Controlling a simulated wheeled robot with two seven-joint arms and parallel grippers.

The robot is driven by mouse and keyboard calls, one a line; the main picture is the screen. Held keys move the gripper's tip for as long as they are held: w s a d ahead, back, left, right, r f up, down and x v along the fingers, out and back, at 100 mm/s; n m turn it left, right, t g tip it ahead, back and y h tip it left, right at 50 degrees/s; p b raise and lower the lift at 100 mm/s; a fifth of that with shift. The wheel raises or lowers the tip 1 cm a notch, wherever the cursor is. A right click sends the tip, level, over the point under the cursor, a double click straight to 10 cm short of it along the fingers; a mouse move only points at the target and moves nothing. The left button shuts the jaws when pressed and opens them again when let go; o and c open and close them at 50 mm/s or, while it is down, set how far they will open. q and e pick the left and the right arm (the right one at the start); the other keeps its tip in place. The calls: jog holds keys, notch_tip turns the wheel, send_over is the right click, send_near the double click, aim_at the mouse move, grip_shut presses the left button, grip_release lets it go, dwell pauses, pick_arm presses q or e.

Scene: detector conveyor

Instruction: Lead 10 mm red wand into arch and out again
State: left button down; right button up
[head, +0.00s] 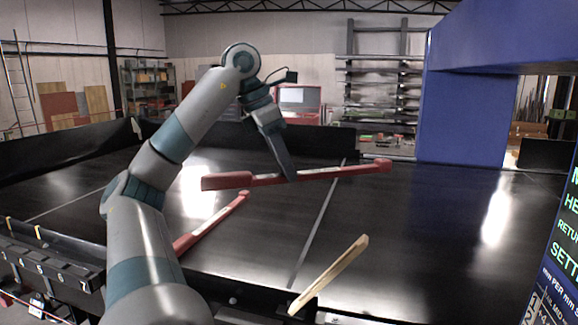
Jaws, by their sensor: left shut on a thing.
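A red wand (335,172) with a pale label strip lies nearly level across the view, above the black conveyor belt (400,215). My left gripper (290,177) is shut on it near its middle. Its size marking is too small to read. The blue arch (465,105) stands over the belt at the right, with its opening under the blue top beam. The wand's right end points toward the arch and is outside it, to the left. My right gripper is not in view.
A second red wand (215,222) slants up at the front left, partly behind my left arm. A beige wand (330,274) slants at the front centre. A numbered black rack (45,255) is at the left edge. A display panel (562,255) stands at the right edge. The belt before the arch is clear.

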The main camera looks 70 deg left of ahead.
pick_arm(q)
jog(key=shift+w+d, duration=0.45)
jog(key=shift+w, duration=0.3)
jog(key=w+d+p, duration=0.3)
jog(key=w+d, duration=2.2)
jog(key=w, duration=0.4)
jog(key=s+a+b, duration=0.1)
jog(key=s+a, duration=0.7)
jog(key=s, duration=0.1)
jog(key=s+a+b, duration=0.1)
jog(key=s+a, duration=0.7)
jog(key=s, duration=0.2)
jog(key=s+a+b, duration=0.1)
jog(key=s+a, duration=0.7)
jog(key=s, duration=0.1)
jog(key=shift+s+a+f, duration=0.1)
jog(key=shift+s+a, duration=0.2)
jog(key=shift+s, duration=0.05)
jog(key=shift+s+a, duration=0.65)
jog(key=shift+s, duration=0.15)
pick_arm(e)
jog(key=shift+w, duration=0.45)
